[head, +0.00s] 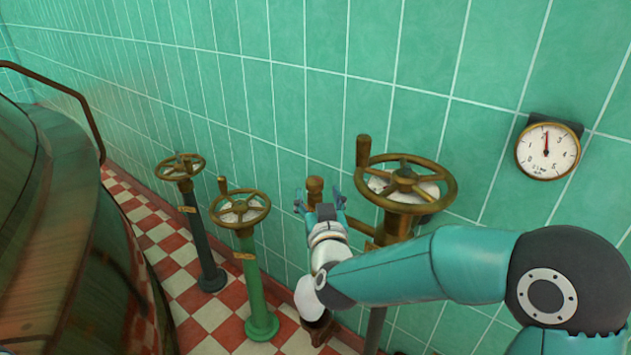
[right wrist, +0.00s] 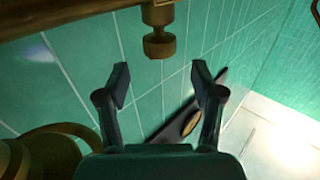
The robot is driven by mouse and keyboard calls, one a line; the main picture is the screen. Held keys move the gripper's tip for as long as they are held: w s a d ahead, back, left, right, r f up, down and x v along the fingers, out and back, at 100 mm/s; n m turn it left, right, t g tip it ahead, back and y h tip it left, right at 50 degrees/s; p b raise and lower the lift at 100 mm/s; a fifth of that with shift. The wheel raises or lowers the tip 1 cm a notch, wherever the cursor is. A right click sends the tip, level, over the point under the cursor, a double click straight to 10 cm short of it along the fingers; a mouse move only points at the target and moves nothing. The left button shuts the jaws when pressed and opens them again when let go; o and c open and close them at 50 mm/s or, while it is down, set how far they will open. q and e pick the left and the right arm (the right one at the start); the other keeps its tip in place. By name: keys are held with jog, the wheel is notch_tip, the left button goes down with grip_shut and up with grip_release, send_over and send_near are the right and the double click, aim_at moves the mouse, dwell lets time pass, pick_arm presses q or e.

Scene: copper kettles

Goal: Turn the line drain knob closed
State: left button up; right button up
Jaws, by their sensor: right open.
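A small brass knob (head: 315,186) sticks up from a short brass branch left of the largest valve, by the green tiled wall. It looks like the line drain knob. In the right wrist view the knob (right wrist: 159,43) hangs at the top middle, just beyond the fingertips. My right gripper (head: 319,202) is at the knob in the head view, with a finger to each side. In the right wrist view the gripper (right wrist: 160,75) is open, with nothing between its fingers. Whether it touches the knob cannot be told. My left gripper is not in view.
A large brass handwheel (head: 441,181) stands close right of the knob. Two smaller handwheels, one on a green post (head: 250,285) and one on a dark post (head: 198,240), stand to the left. A copper kettle (head: 60,250) fills the left. A gauge (head: 547,151) hangs on the wall.

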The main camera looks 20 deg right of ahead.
aim_at(316, 185)
jog(key=w, duration=0.4)
jog(key=w+d, duration=0.1)
jog(key=w, duration=0.1)
jog(key=shift+w, duration=0.15)
jog(key=c, duration=1.2)
jog(key=shift+o, duration=0.2)
